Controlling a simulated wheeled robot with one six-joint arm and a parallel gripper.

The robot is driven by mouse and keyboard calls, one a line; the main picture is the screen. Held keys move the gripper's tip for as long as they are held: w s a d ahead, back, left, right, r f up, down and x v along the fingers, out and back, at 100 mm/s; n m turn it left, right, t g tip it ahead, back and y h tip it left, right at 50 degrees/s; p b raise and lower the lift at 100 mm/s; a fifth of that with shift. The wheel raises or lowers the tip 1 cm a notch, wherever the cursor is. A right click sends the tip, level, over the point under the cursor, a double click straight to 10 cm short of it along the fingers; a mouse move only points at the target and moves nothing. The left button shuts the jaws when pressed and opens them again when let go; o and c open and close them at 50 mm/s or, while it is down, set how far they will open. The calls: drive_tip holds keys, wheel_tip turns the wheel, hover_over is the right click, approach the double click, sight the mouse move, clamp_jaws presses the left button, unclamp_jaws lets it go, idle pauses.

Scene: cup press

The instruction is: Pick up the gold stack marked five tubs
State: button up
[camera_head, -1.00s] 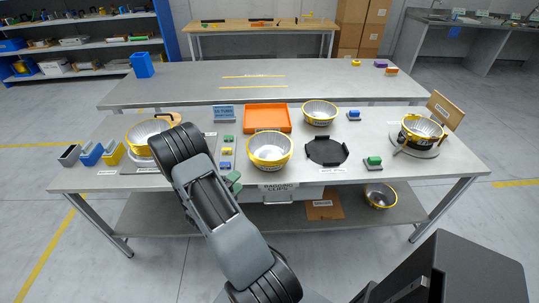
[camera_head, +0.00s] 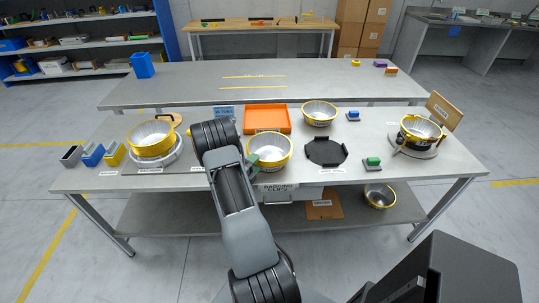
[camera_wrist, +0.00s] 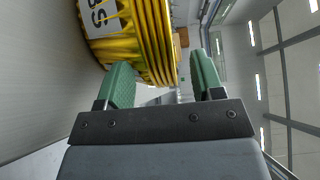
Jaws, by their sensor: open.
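Several silver bowl-like stacks with gold sides stand about. One gold stack (camera_head: 270,165) sits at the middle front of the bench, and my gripper (camera_head: 253,160) is at its left side. In the wrist view a ribbed gold stack (camera_wrist: 130,40) with a white label ending in "BS" fills the upper left; no number on it can be read. My gripper also shows there (camera_wrist: 163,82), its two green fingers apart with nothing clamped between them. The left finger overlaps the stack's lower edge; I cannot tell whether they touch.
Other gold stacks stand on a round base (camera_head: 151,148) at left, at the back (camera_head: 319,121), at right (camera_head: 422,129) and on the lower shelf (camera_head: 380,204). An orange tray (camera_head: 267,119) and an empty black holder (camera_head: 326,152) flank the middle stack.

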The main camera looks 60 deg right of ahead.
drive_tip(key=shift+d, duration=0.15)
drive_tip(key=c, duration=1)
drive_tip(key=shift+r, duration=0.15)
